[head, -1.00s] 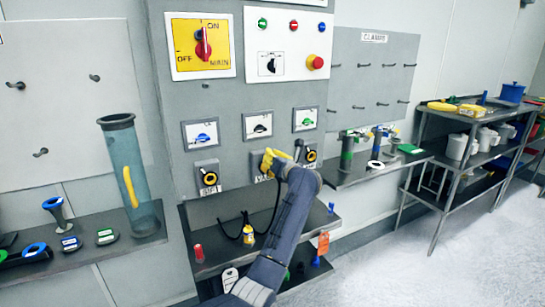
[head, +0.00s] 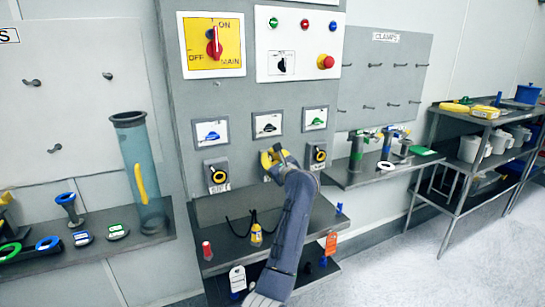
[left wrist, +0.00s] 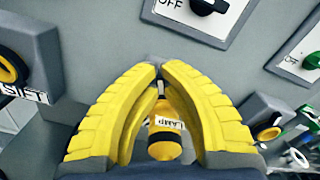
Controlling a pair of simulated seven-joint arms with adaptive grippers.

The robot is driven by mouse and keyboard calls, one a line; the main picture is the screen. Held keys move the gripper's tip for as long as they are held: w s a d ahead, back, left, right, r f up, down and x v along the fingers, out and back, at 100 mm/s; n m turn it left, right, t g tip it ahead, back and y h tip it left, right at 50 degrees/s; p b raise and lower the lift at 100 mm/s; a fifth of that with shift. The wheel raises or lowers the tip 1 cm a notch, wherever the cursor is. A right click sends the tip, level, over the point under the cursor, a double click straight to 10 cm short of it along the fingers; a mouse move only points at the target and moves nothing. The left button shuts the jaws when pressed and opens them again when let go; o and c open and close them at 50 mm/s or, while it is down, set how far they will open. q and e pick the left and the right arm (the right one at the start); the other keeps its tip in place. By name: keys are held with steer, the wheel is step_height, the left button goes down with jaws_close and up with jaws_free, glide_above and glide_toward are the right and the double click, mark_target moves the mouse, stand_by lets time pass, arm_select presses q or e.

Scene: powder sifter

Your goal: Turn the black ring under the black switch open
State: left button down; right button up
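The black switch (head: 268,127) is on a white plate on the grey panel, between the blue switch (head: 211,135) and the green switch (head: 316,121). It also shows at the top of the left wrist view (left wrist: 208,5). My left gripper (head: 269,160) is directly below it, in front of the middle ring's place. The yellow fingertips (left wrist: 158,68) come almost together there. The middle black ring is hidden behind my gripper, so I cannot tell whether the fingers hold it. My right gripper is not in view.
Similar rings sit at either side: the SIFT ring (head: 218,177) at left and another (head: 320,154) at right. A yellow lamp (head: 256,235) stands on the shelf below and shows between my fingers in the wrist view (left wrist: 165,135). A red emergency button (head: 326,62) is above.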

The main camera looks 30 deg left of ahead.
arm_select(q)
steer(key=shift+s+a+n, duration=0.15)
steer(key=shift+a+n, duration=0.05)
steer(key=shift+n, duration=0.2)
stand_by(0.3)
steer(key=c, duration=1.5)
jaws_free()
steer(key=shift+f, duration=0.1)
steer(key=v, duration=1.2)
